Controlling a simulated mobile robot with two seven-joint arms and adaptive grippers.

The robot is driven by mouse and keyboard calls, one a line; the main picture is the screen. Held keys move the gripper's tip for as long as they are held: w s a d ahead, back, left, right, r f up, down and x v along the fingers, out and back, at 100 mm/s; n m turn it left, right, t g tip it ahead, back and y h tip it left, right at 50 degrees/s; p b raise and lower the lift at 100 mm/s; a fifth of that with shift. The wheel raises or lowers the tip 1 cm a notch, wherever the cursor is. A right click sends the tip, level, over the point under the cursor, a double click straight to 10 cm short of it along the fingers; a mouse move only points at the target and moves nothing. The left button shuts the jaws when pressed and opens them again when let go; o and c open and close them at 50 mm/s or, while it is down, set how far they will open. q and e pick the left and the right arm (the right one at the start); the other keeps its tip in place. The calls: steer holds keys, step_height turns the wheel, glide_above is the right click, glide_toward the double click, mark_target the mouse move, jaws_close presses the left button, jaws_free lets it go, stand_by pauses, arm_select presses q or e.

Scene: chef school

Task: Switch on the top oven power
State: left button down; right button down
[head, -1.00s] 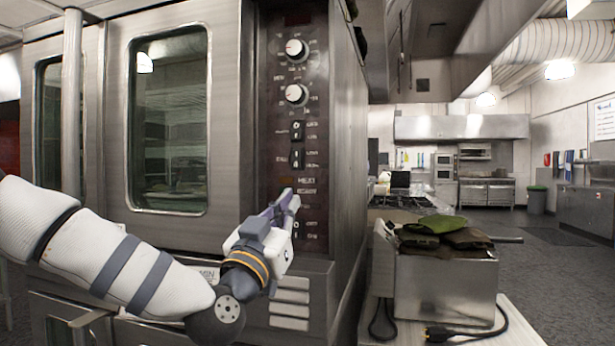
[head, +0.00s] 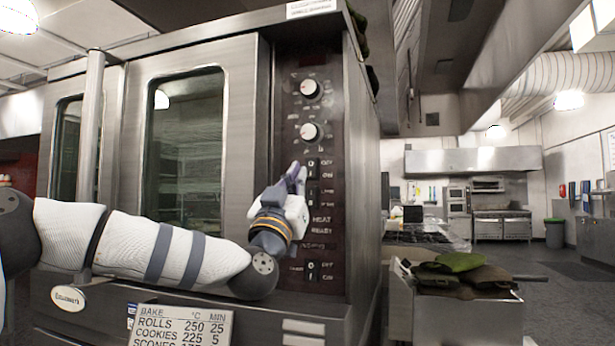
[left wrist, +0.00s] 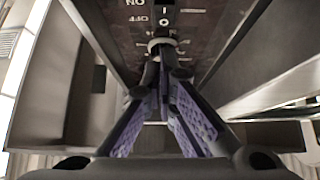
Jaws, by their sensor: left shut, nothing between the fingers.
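The oven's dark control panel (head: 325,240) stands on the right side of its front. The top power switch (head: 312,169), a small black rocker marked OFF and ON, sits below two white knobs. My right gripper is out of view.
Another switch (head: 312,195) lies just below, and a lower OFF/ON switch (head: 312,271) is near the panel's bottom. The upper knob (head: 310,88) and lower knob (head: 310,131) stick out above. The glass oven door (head: 187,150) is shut.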

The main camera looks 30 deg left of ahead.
mark_target(313, 162)
arm_select(q)
steer(key=w, duration=0.2)
steer(key=w+a, duration=0.1)
steer(key=w, duration=0.2)
steer(key=shift+w+a+r+b, duration=0.15)
steer(key=shift+w+r+b, duration=0.05)
steer(key=shift+b, duration=0.15)
steer(key=shift+w+r, duration=0.15)
steer(key=shift+w, duration=0.1)
steer(key=shift+s+r, duration=0.1)
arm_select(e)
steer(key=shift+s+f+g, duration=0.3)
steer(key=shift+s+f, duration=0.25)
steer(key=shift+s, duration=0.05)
